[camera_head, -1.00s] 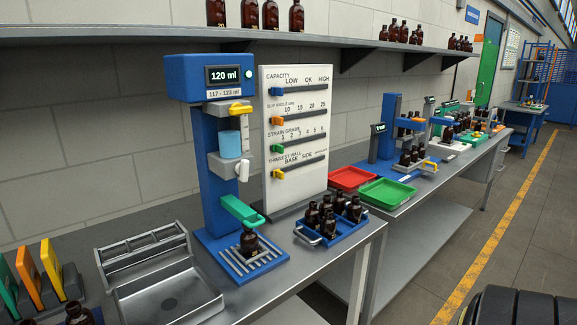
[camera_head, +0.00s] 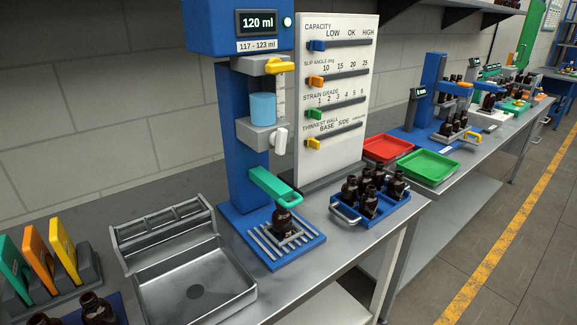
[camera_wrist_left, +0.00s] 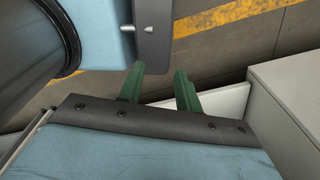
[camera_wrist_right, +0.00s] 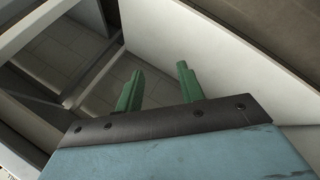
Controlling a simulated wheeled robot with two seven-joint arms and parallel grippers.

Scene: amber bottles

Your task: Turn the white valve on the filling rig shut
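The filling rig (camera_head: 237,140) is a blue column with a 120 ml display, standing on the bench in the head view. Its white valve (camera_head: 281,140) hangs down below the light blue measuring cup (camera_head: 263,108). A yellow lever (camera_head: 280,66) sits above the cup and a green lever (camera_head: 272,186) below. A brown bottle (camera_head: 285,222) stands on the slatted base under the green lever. Neither gripper shows in the head view. In the left wrist view my left gripper (camera_wrist_left: 158,80) is open and empty. In the right wrist view my right gripper (camera_wrist_right: 158,72) is open and empty.
A steel sink tray (camera_head: 190,280) stands left of the rig. A white slider board (camera_head: 330,100) stands behind it. A blue crate (camera_head: 345,213) of several brown bottles is to the right, with red (camera_head: 388,147) and green (camera_head: 428,165) trays beyond. Coloured upright plates (camera_head: 62,249) are at far left.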

